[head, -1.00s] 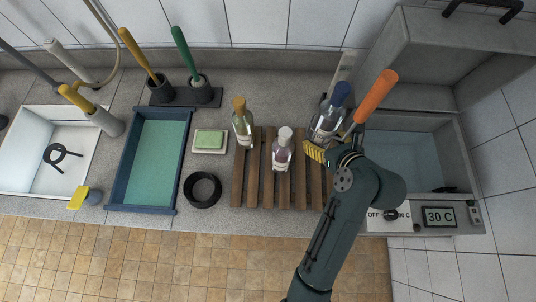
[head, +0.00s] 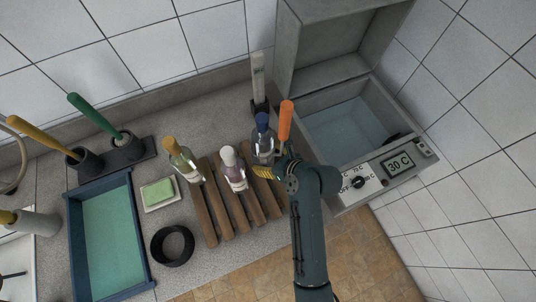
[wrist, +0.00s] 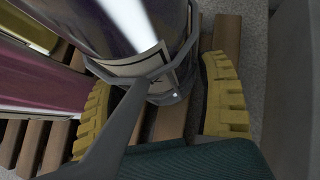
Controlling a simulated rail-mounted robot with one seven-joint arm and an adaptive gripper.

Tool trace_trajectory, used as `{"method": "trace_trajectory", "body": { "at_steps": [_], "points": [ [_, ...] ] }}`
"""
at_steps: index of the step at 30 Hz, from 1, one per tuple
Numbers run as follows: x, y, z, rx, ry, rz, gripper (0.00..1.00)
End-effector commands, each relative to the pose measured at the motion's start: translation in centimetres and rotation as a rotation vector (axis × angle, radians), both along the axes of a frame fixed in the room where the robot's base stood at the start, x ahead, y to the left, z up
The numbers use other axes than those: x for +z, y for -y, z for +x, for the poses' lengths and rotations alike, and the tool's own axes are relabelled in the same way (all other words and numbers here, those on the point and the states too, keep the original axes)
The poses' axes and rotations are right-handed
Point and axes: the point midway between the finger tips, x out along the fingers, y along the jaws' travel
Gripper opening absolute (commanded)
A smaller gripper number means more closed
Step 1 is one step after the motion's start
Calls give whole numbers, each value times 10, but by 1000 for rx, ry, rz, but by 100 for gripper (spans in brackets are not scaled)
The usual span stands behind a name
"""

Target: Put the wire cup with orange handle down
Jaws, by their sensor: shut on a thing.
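The wire cup's orange handle (head: 285,120) stands up beside the blue-capped bottle (head: 263,144) in the head view. In the wrist view, grey bands of the wire cup (wrist: 127,118) run around the lower part of a clear bottle (wrist: 120,35), which seems to sit inside the cup. My gripper (head: 264,173) is at the right end of the slatted wooden rack (head: 205,212), low beside that bottle. Its yellow ribbed fingers (wrist: 160,105) stand on both sides of the cup and are shut on it. The cup's base is largely hidden, so I cannot tell whether it touches the slats.
A yellow-capped bottle (head: 183,163) and a white-capped bottle (head: 233,172) stand on the rack to the left. An open water bath (head: 350,125) with a raised lid is at the right.

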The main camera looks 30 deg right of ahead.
Motion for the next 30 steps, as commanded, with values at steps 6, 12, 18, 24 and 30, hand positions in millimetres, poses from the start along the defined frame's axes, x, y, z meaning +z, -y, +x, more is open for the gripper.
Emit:
{"method": "trace_trajectory", "body": {
  "at_steps": [6, 12, 18, 24, 30],
  "points": [
    [6, 1, 3, -1, 12, -4, 38],
    [-1, 0, 0, 0, 0, 0, 100],
    [-1, 0, 0, 0, 0, 0, 100],
    [18, 5, -17, -3, 1, 0, 100],
    [52, 16, -55, -5, 1, 1, 100]
  ]
}}
